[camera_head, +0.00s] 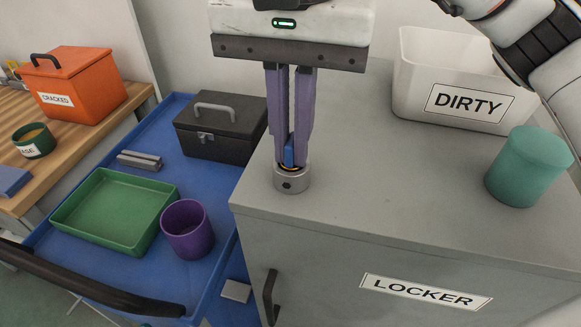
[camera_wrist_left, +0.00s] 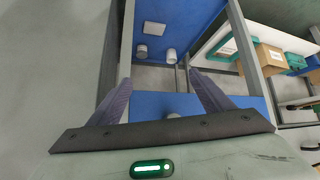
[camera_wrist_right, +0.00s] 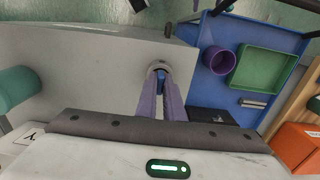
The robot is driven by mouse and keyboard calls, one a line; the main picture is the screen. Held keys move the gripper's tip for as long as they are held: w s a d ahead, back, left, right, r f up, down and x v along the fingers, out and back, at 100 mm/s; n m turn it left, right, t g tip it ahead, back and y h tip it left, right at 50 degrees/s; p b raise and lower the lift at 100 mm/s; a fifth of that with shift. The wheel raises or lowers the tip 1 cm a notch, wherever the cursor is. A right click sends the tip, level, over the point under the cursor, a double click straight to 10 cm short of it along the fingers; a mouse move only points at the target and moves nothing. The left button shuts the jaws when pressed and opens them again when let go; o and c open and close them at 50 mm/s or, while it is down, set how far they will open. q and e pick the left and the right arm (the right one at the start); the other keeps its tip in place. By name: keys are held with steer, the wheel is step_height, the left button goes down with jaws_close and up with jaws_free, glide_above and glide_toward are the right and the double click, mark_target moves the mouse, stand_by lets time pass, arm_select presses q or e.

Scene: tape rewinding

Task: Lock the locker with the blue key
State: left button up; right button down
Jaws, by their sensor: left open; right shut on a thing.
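The grey locker (camera_head: 345,215) carries a LOCKER label on its front and a dark handle (camera_head: 270,297). A round metal lock cylinder (camera_head: 292,181) stands on its top near the left front corner. My right gripper (camera_head: 290,160) points down over the lock, shut on the blue key (camera_head: 289,153). The key's lower end meets the lock's top; how deep it sits is hidden. In the right wrist view the key (camera_wrist_right: 161,76) shows between the fingertips at the lock (camera_wrist_right: 157,66). My left gripper (camera_wrist_left: 160,88) shows only in its wrist view, open and empty.
A white DIRTY bin (camera_head: 470,85) and a teal cup (camera_head: 527,167) stand on the locker top. The blue cart (camera_head: 218,180) at left holds a dark box (camera_head: 220,133), green tray (camera_head: 115,210) and purple cup (camera_head: 187,229). An orange CRACKED box (camera_head: 73,85) is farther left.

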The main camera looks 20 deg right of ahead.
steer(key=shift+n+p, duration=0.3)
steer(key=shift+n, duration=1.5)
steer(key=shift+n+p, duration=0.45)
steer(key=shift+n, duration=1.35)
